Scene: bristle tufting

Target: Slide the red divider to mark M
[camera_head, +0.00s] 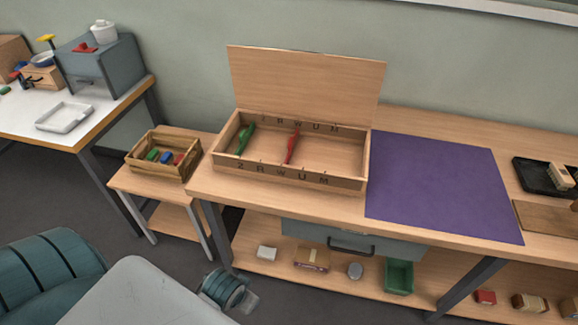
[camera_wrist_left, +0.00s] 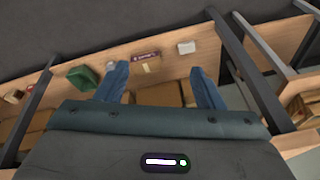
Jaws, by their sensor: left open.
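The red divider (camera_head: 292,145) stands across the inside of an open wooden box (camera_head: 225,141) on the workbench, in the head view. Its ends lie near the W letters. The mark M (camera_head: 323,180) is on the front wall, right of the divider, and another M (camera_head: 333,128) shows at the back. A green divider (camera_head: 245,139) stands near the box's left end. My left gripper (camera_wrist_left: 160,85) is open and empty in the left wrist view, its two blue fingers apart, facing the lower shelf. It is far from the divider. My right gripper is not in view.
The box's lid (camera_head: 305,82) stands raised at the back. A purple mat (camera_head: 440,187) lies right of the box. A crate (camera_head: 137,160) with coloured blocks stands on a low stool at left. The box floor right of the red divider is clear.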

